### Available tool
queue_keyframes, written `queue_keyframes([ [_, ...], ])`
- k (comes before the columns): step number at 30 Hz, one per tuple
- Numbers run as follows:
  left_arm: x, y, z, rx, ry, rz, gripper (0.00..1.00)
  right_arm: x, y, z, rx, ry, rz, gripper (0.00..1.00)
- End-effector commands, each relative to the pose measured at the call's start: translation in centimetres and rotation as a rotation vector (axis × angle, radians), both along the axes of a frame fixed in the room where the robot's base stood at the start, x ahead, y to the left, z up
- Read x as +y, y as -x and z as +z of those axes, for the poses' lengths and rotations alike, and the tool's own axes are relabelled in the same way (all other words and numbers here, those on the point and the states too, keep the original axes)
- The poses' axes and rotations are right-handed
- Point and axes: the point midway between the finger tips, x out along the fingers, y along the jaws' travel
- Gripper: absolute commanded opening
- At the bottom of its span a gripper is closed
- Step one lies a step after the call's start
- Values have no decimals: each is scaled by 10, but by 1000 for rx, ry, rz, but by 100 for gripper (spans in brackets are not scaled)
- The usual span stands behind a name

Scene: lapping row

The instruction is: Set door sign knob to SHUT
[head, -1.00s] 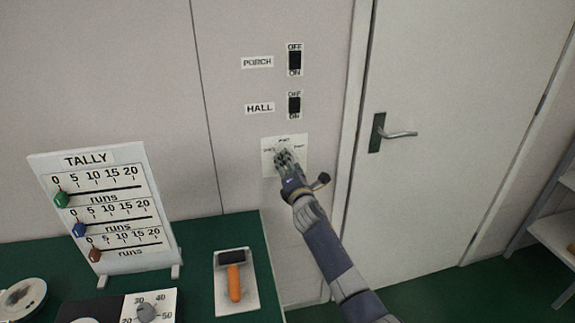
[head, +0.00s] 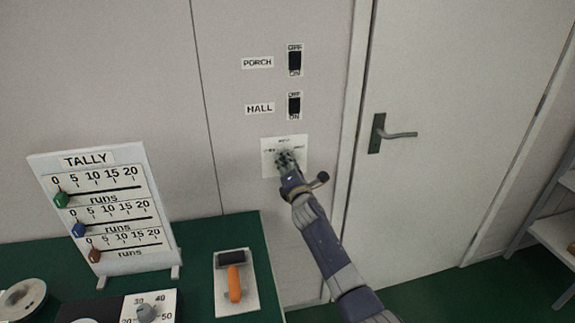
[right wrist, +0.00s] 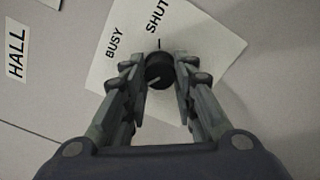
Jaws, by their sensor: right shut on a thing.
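The door sign is a white plate (head: 301,168) on the wall, below the HALL switch and left of the door. Its small labels are blurred in the head view. In the right wrist view the plate (right wrist: 208,45) shows BUSY and SHUT. The round black knob (right wrist: 159,70) sits on the plate with a pale mark on its lower part. My right gripper (head: 286,158) is at the plate, its fingers (right wrist: 160,82) shut on the knob from both sides. The fingers hide part of the plate, and I cannot tell which label the knob points to. My left gripper is out of view.
The PORCH switch (head: 295,60) and HALL switch (head: 294,105) are above the plate. A door with a lever handle (head: 400,134) is to the right.

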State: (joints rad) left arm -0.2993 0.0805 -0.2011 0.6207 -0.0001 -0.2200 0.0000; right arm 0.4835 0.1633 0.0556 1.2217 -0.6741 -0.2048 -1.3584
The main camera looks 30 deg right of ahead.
Motion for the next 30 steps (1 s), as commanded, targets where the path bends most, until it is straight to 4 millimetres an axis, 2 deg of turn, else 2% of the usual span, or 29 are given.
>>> queue_keyframes([
  [11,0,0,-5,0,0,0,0,0,0,-2,-51,-203,0,2],
  [30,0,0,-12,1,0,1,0,1,0,-1,-203,-791,0,2],
])
